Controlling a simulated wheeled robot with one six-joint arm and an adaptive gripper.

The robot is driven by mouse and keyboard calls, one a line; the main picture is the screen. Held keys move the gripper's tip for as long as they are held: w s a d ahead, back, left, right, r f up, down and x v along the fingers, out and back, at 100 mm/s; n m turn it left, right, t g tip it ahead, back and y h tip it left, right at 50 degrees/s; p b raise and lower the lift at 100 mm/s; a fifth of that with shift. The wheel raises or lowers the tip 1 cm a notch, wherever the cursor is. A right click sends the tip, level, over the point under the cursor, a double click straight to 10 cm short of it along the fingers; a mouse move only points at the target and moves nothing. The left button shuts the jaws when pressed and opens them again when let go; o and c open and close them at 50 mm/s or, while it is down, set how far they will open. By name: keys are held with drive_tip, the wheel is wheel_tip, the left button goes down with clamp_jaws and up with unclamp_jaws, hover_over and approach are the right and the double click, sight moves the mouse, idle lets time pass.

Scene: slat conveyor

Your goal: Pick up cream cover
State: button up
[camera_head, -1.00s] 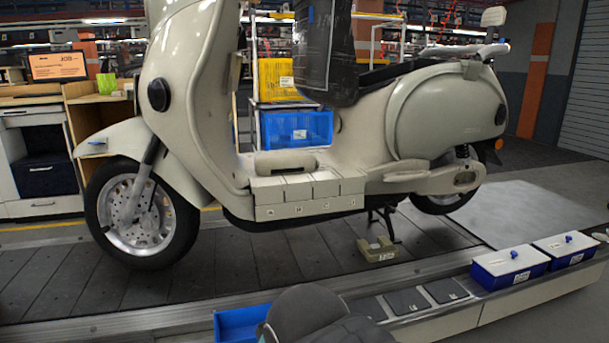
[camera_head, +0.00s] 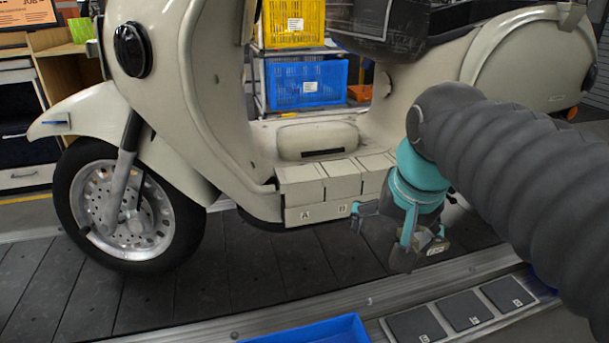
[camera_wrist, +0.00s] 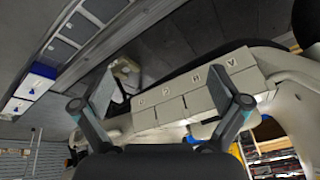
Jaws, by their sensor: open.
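A cream cover (camera_head: 317,140), a rounded block with a dark slot in its front, lies on the footboard of the cream scooter (camera_head: 200,90). In front of it is a row of cream boxes (camera_head: 325,182) with letter labels. My gripper (camera_head: 398,232) is open and empty, low in front of the right end of that row, to the right of and below the cover. In the wrist view my gripper (camera_wrist: 160,104) has its fingers spread wide, with the lettered boxes (camera_wrist: 172,110) beyond them. I cannot clearly tell the cover there.
A blue bin (camera_head: 318,331) and dark lettered plates (camera_head: 464,310) lie along the near rail. A blue crate (camera_head: 305,82) and yellow crate (camera_head: 293,22) stand behind the scooter.

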drive_tip(key=w+a+r+m+g, duration=0.2)
drive_tip(key=w+a+r+m, duration=0.4)
drive_tip(key=w+r, duration=0.55)
drive_tip(key=m+g+b, duration=0.1)
drive_tip(key=m+g, duration=0.1)
drive_tip(key=m, duration=0.3)
hover_over(301, 173)
drive_tip(key=f, duration=0.6)
drive_tip(key=shift+w+a+f, duration=0.25)
drive_tip(key=shift+f, duration=0.05)
drive_tip(key=shift+s+d+f+b, duration=0.15)
drive_tip(key=shift+f+b, duration=0.35)
drive_tip(key=shift+f, duration=0.8)
drive_tip(key=shift+s+d+f+b, duration=0.1)
drive_tip(key=shift+f+b, duration=0.4)
drive_tip(key=shift+f, duration=0.8)
drive_tip(key=c, duration=1.4)
drive_tip(key=shift+r, duration=0.1)
